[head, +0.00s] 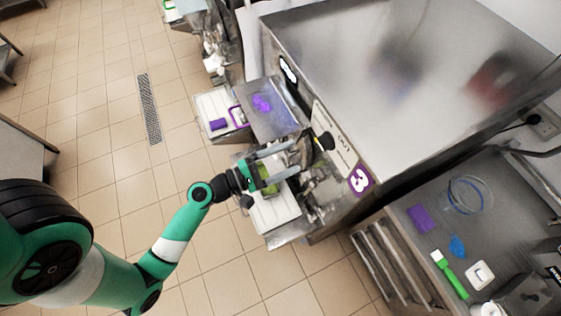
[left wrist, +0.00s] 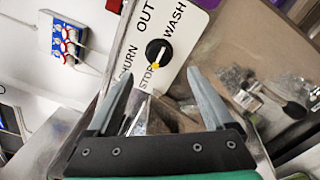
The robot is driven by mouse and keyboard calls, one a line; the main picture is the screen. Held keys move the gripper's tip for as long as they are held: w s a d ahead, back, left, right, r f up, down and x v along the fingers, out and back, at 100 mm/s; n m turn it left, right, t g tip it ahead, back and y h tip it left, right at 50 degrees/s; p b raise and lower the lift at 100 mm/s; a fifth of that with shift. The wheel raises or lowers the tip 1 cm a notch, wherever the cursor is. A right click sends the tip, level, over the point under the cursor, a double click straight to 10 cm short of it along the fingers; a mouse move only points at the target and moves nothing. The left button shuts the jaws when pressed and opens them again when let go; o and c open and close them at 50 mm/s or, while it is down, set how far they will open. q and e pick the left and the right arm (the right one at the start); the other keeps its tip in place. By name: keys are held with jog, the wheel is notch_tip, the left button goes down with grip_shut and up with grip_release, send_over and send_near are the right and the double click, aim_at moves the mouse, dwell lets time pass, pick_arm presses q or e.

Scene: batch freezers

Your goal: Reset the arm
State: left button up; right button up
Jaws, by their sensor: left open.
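My left arm comes in from the left in the head view and reaches the front of a steel batch freezer. My left gripper (head: 290,158) is open there, close to the freezer's control panel. In the left wrist view the two grey fingers (left wrist: 165,92) stand wide apart with nothing between their tips. A black dial (left wrist: 158,52) with a yellow pointer lies just beyond and between the fingertips, on a white panel marked OUT, WASH and STOP. The dial also shows in the head view (head: 325,141). The gripper looks apart from it. My right gripper is not in view.
The large steel freezer (head: 400,60) carries a purple number 3 label (head: 359,180). A steel table (head: 440,190) at right holds a purple cloth (head: 422,217), a green-handled tool (head: 449,273) and a white square item (head: 480,274). The tiled floor at left is open.

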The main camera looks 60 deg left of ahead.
pick_arm(q)
jog(key=shift+s, duration=1.2)
